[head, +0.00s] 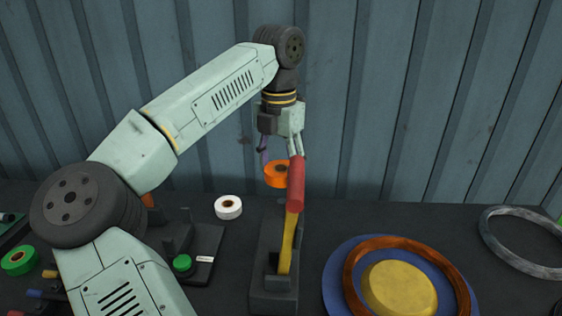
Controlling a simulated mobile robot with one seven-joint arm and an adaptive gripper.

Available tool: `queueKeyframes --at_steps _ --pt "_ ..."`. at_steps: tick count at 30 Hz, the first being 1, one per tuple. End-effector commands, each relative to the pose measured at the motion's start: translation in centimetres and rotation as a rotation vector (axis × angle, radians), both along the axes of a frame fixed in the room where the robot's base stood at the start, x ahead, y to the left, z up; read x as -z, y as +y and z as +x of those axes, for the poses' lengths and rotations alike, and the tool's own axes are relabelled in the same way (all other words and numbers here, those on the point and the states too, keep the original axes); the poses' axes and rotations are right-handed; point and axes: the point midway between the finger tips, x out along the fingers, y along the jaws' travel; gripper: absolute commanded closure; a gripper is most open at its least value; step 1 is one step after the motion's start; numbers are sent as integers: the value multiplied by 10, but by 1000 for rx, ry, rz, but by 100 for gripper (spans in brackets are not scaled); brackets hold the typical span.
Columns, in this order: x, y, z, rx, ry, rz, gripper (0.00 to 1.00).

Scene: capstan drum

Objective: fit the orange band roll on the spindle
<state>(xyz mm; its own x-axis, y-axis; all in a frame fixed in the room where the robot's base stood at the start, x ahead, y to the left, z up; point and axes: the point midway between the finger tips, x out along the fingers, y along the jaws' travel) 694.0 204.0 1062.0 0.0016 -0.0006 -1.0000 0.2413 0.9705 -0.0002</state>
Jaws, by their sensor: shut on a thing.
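The orange band roll (275,174) is in the air under my gripper (280,157), its dark centre hole facing up. My gripper points down and is shut on the roll. A red grip on a yellow lever stands in front and hides the roll's right side and part of the fingers. I cannot clearly make out the spindle. A dark stand (207,243) with upright parts and a green knob (182,263) is at the lower left, partly behind my arm.
The red-gripped lever (296,185) leans up from a dark block (272,292) close to the roll. A white roll (228,207) lies on the table at left. A green roll (18,260) is far left. A blue disc (333,280) bears a brown ring and a yellow drum at right.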

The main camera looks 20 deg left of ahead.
Motion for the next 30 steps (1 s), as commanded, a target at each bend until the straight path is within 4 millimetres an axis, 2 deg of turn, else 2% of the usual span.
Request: queueKeyframes --at_steps 30 --pt "52 0 0 1 0 -1 74"
